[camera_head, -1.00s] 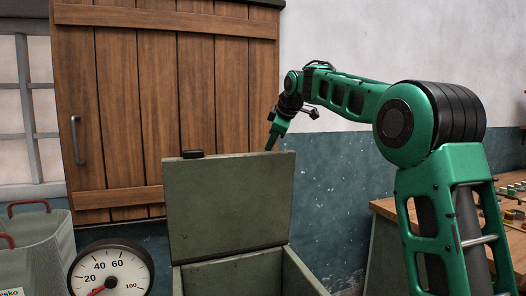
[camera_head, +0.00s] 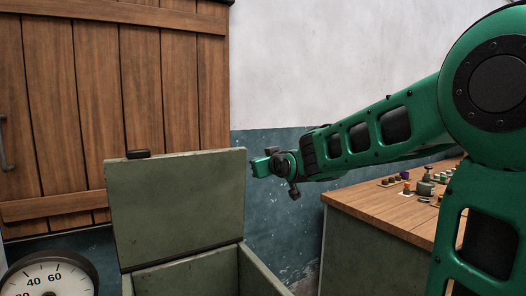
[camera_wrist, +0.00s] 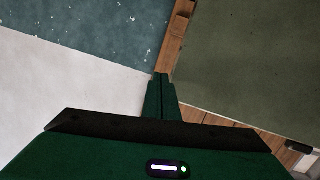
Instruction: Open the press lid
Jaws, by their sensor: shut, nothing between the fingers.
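The press is a grey-green box (camera_head: 250,274) whose lid (camera_head: 178,204) stands upright, raised at the back of the open box. A dark handle (camera_head: 138,154) sits on the lid's top edge, towards the left. My gripper (camera_head: 254,167) is shut and empty, just right of the lid's upper right edge; I cannot tell whether it touches. In the wrist view my shut fingers (camera_wrist: 161,78) point towards the lid's edge, and the lid (camera_wrist: 250,60) fills the upper right. The handle also shows there at the lower right (camera_wrist: 299,147). The box's floor is hidden.
A round dial gauge (camera_head: 48,278) stands at the lower left. A wooden-topped bench (camera_head: 385,208) with several small items is at the right. A plank door (camera_head: 75,90) and a white and blue wall (camera_head: 300,75) lie behind.

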